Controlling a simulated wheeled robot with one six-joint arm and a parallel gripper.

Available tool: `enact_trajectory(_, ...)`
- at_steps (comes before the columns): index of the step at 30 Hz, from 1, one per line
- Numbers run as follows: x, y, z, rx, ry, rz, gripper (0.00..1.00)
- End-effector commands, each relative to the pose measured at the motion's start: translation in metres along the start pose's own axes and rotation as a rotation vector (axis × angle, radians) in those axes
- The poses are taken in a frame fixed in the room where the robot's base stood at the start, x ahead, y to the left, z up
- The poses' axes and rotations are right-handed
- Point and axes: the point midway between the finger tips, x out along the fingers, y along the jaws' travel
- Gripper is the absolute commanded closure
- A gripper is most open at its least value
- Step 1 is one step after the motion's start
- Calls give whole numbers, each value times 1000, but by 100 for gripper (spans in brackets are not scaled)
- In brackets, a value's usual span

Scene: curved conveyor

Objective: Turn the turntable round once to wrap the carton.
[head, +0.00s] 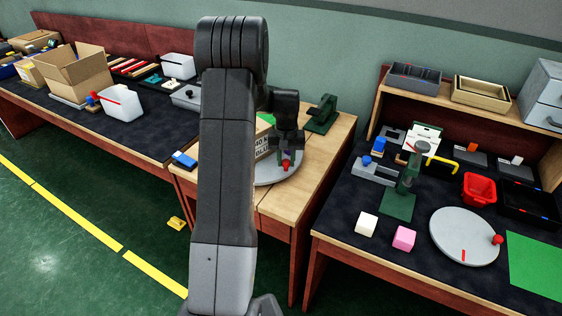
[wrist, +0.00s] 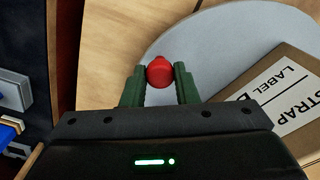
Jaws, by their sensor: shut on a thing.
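The turntable (head: 275,177) is a grey disc on the middle wooden bench, partly hidden behind my arm. Its disc (wrist: 215,50) fills the upper right of the wrist view. The carton (head: 262,146) is brown with a white label and sits on the disc; it also shows in the wrist view (wrist: 268,75), cut off at the right. A red knob (wrist: 159,72) stands at the disc's edge. My gripper (head: 286,158) is shut on the red knob, one green finger on each side.
A green stand (head: 322,115) is at the back of the middle bench. A blue object (head: 184,159) lies at its left. A second grey disc with a red knob (head: 465,235) is on the right bench. Open floor (head: 75,190) lies at the left front.

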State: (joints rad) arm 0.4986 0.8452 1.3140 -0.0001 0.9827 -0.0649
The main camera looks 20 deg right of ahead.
Motion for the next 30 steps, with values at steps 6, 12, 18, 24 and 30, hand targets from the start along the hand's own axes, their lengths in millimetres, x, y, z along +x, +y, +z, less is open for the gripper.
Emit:
enact_trajectory(6, -1, 11, -13, -106, 3, 1, 100)
enact_trajectory(12, -1, 20, -25, -207, 3, 1, 100)
enact_trajectory(18, -2, 27, -37, -305, 3, 1, 100)
enact_trajectory(24, -1, 33, -50, -407, 3, 1, 100)
enact_trajectory(30, -1, 37, -64, -507, 3, 1, 100)
